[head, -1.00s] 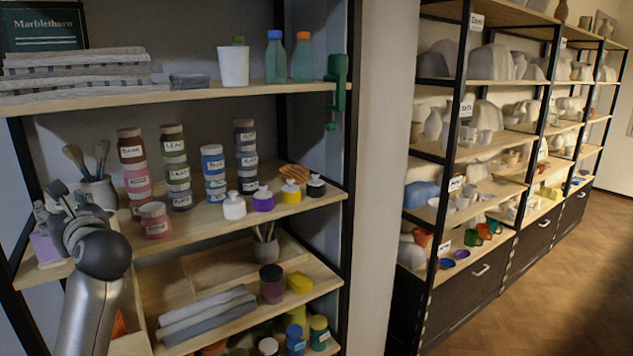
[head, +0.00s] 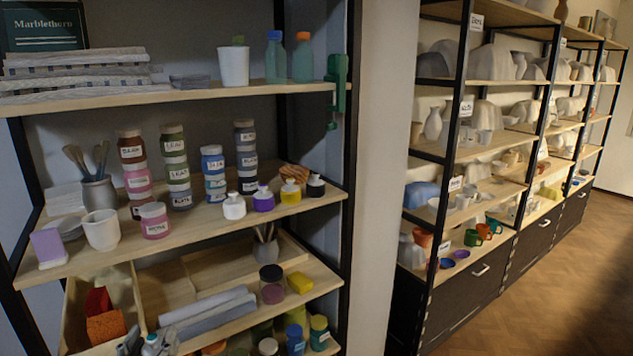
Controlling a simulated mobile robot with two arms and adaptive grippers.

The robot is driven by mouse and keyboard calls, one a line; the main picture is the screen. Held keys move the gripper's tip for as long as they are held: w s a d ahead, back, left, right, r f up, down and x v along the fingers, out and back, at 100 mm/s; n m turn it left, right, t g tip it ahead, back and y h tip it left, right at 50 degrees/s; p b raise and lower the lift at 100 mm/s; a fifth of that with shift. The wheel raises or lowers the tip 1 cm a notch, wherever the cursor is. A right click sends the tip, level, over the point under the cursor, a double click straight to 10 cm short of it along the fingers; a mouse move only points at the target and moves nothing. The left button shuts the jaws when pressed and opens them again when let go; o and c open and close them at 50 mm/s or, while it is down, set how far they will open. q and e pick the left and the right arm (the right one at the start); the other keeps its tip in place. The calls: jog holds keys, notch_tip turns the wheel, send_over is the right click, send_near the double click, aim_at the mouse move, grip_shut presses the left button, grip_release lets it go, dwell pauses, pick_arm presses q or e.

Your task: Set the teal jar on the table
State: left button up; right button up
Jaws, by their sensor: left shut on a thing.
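My left gripper (head: 148,342) is at the bottom edge of the head view, in front of the lower shelf. It is shut on a small teal thing with a pale top (head: 152,342), which looks like the teal jar. Only its top part shows; the frame edge cuts off the rest. My right gripper is not in view. No table is in view.
A shelf unit stands close in front, with stacked labelled jars (head: 174,168), a white cup (head: 101,230) and a purple block (head: 47,247) on the middle shelf. A bin with red-orange blocks (head: 104,322) is just above the gripper. Wooden floor (head: 560,290) is open at right.

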pick_arm(q)
jog(key=s+d+f+h, duration=0.1)
jog(key=s+d+f, duration=0.1)
jog(key=s+d, duration=0.45)
jog(key=s+d+f+h, duration=0.15)
jog(key=s+d, duration=0.25)
jog(key=s, duration=0.5)
jog(key=shift+m+y, duration=0.45)
jog(key=shift+m, duration=0.05)
jog(key=f+b, duration=0.5)
jog(key=shift+w+f, duration=0.2)
jog(key=shift+w, duration=0.1)
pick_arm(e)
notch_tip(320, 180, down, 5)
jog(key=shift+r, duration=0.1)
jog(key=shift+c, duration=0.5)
